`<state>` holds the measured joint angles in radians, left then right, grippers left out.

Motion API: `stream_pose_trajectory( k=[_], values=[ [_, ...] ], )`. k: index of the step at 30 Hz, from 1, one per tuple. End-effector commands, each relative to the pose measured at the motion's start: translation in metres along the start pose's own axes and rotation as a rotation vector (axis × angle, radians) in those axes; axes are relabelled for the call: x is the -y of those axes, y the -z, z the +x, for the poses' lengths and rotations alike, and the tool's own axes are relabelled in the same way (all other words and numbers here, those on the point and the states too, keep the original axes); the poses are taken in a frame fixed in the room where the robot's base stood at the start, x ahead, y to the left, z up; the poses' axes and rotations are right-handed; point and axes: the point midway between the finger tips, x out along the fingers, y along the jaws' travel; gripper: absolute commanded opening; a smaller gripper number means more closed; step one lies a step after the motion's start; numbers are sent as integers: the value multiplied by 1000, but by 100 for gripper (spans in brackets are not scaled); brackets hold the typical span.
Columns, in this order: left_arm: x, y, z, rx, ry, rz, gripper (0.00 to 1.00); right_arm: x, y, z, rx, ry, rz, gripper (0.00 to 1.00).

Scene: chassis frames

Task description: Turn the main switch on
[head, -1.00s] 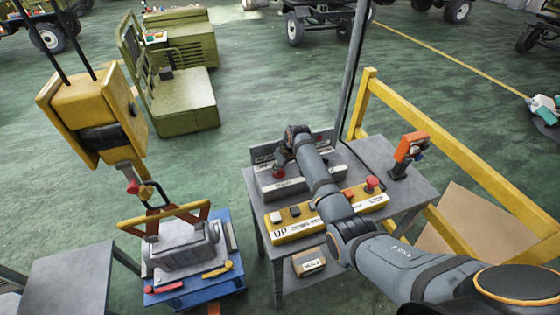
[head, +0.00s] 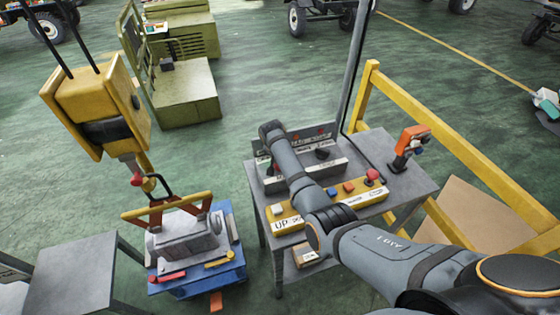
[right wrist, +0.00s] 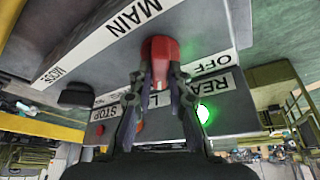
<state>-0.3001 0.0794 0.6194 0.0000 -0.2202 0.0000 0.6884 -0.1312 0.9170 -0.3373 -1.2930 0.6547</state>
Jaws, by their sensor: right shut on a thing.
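In the right wrist view, the red main switch handle (right wrist: 163,60) stands out from a grey box (right wrist: 205,35) with labels reading MAIN and OFF. My right gripper (right wrist: 162,78) has its two fingertips on either side of the handle, shut on it. A green lamp (right wrist: 203,114) glows beside a partly hidden label starting REA. In the head view, the grey box (head: 268,172) is at the back of the control table, and my right arm crosses in front of it, hiding the handle and gripper. My left gripper is not in view.
A yellow button panel (head: 287,223) marked UP, with a red mushroom button (head: 372,174), lies in front of the box. An orange pendant (head: 411,143) stands at right, near a yellow railing (head: 450,140). A hoist (head: 100,105) hangs at left.

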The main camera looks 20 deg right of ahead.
Motion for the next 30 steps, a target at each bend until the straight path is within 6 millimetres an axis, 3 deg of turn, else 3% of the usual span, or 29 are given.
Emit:
stream_pose_trajectory(
  k=[12, 29, 30],
  values=[
    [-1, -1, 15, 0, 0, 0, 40, 2, 1, 0, -2, -72, 177, 0],
    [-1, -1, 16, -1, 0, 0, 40, 2, 1, -1, -1, -83, 206, 0],
    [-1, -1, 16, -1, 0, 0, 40, 2, 1, -1, -1, -83, 206, 18]
  ],
)
